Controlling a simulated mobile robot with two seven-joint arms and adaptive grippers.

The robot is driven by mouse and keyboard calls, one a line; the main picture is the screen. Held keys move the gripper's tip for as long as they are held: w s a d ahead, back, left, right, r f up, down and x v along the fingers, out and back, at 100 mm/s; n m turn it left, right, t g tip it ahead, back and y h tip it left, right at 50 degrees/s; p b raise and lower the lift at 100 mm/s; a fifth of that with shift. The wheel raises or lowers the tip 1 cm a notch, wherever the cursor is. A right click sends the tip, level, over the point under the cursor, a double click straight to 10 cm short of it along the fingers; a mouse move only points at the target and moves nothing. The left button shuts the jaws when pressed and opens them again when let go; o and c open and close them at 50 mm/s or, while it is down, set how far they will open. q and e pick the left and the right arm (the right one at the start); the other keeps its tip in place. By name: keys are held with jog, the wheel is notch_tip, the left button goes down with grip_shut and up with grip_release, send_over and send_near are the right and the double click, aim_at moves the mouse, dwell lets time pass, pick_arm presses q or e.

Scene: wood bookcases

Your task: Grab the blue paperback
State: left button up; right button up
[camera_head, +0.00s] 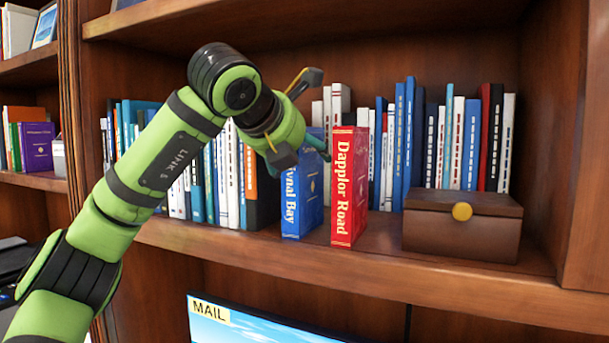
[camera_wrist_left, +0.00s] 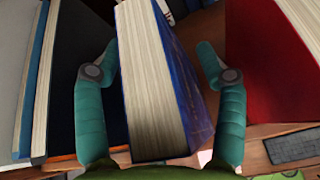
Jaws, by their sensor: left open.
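The blue paperback (camera_head: 302,200) stands upright near the front of the bookcase shelf, just left of a red book titled "Dapplor Road" (camera_head: 349,190). My left gripper (camera_head: 304,140) is open at the upper part of the blue paperback and covers part of its cover. In the left wrist view the blue paperback (camera_wrist_left: 180,85) shows its page edges and lies between the two teal fingers (camera_wrist_left: 158,50). A gap shows between the book and the right finger; the left finger is close to the pages, and I cannot tell whether it touches. My right gripper is not in view.
A brown box (camera_head: 460,235) with a yellow knob sits to the right on the shelf. Rows of books (camera_head: 440,140) stand behind. The red book (camera_wrist_left: 275,70) is close beside the right finger. A screen marked "MAIL" (camera_head: 255,320) is below the shelf.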

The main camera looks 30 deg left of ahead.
pick_arm(q)
jog(key=shift+s+r, duration=0.15)
grip_shut()
